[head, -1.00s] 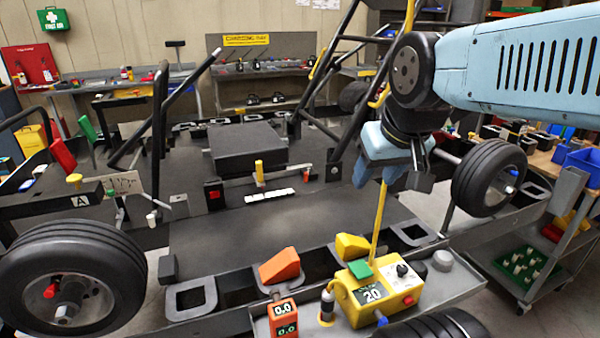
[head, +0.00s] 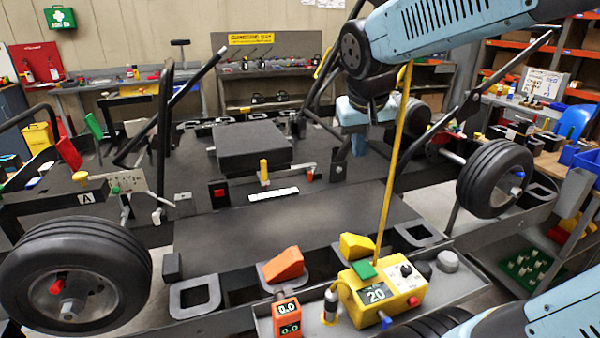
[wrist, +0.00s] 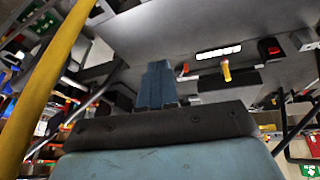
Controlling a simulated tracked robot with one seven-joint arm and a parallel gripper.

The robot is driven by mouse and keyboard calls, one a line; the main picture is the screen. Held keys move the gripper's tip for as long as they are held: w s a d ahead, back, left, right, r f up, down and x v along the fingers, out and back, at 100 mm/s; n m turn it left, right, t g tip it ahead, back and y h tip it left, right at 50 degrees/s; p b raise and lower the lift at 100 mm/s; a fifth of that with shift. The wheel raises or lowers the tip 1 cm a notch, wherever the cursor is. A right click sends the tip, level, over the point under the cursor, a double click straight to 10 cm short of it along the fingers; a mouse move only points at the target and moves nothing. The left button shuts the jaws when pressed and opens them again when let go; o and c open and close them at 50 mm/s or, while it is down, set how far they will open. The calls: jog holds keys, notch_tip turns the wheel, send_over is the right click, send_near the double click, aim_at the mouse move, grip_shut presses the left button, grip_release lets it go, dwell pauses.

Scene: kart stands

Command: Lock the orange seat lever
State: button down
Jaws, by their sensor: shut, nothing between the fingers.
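An upright yellow-orange handle (head: 264,172) stands at the front of the black seat block (head: 250,146) in the head view. The handle (wrist: 226,71) and orange tip (wrist: 184,70) also show in the wrist view; I cannot tell for sure which is the seat lever's grip. My gripper (head: 359,148) is to their right, apart from both. Its blue fingers (wrist: 157,68) are shut and empty in the wrist view.
A yellow pole (head: 393,150) rises in front of my gripper from near the yellow control box (head: 380,292). Black frame tubes (head: 320,75) stand behind it. A white label strip (head: 273,195) and red square (head: 218,192) lie before the seat. The front floor plate is clear.

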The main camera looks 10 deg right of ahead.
jog(key=w+a+f+h, duration=0.1)
jog(key=w+a+f, duration=0.15)
jog(key=w, duration=0.65)
jog(key=w+a+f+h, duration=0.1)
jog(key=w+a+f, duration=0.15)
jog(key=w, duration=0.65)
jog(key=w+a+f+h, duration=0.2)
jog(key=w+a+f, duration=0.6)
jog(key=w+f, duration=0.3)
jog(key=shift+w+f+m, duration=0.3)
jog(key=shift+w+f, duration=0.1)
jog(key=shift+w, duration=0.85)
jog(key=shift+a, duration=0.1)
jog(key=x, duration=0.9)
jog(key=shift+d+f, duration=0.2)
jog(key=shift+d, duration=0.05)
jog(key=d, duration=0.3)
jog(key=shift+w+f, duration=0.1)
jog(key=shift+d, duration=0.6)
jog(key=shift+a, duration=0.1)
